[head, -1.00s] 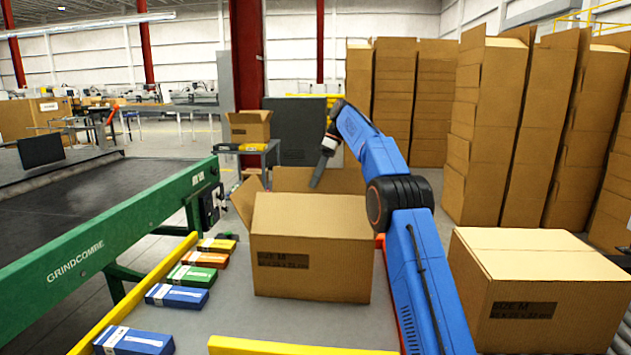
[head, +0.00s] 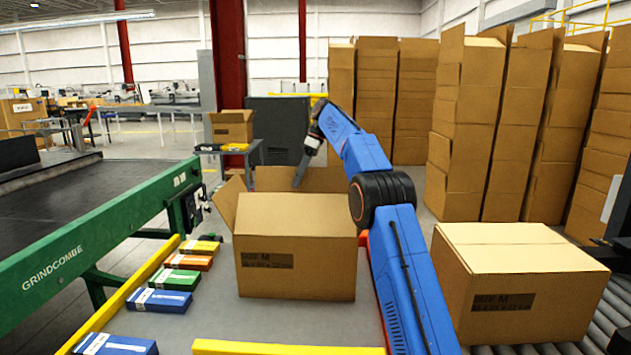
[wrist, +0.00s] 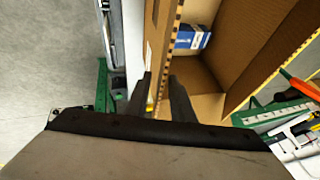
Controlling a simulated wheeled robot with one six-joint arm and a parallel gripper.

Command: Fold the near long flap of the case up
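The open brown case (head: 297,275) stands on the grey table, its labelled wall facing me. Above that wall's crease, a lighter panel, apparently the near long flap (head: 297,214), slopes up and away. The far flap (head: 325,180) stands up behind it, and a side flap (head: 228,200) spreads out to the left. My gripper (head: 297,184) points down at the far side of the case, by the far flap. In the wrist view my gripper (wrist: 160,90) has its fingers apart, with a cardboard edge near them. A blue carton (wrist: 190,38) lies inside the case.
Several small cartons (head: 160,300) lie left of the case, beside a yellow rail (head: 120,305). A green conveyor (head: 90,245) is at left. A closed case (head: 520,285) sits on rollers at right. Tall cardboard stacks (head: 465,130) stand behind.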

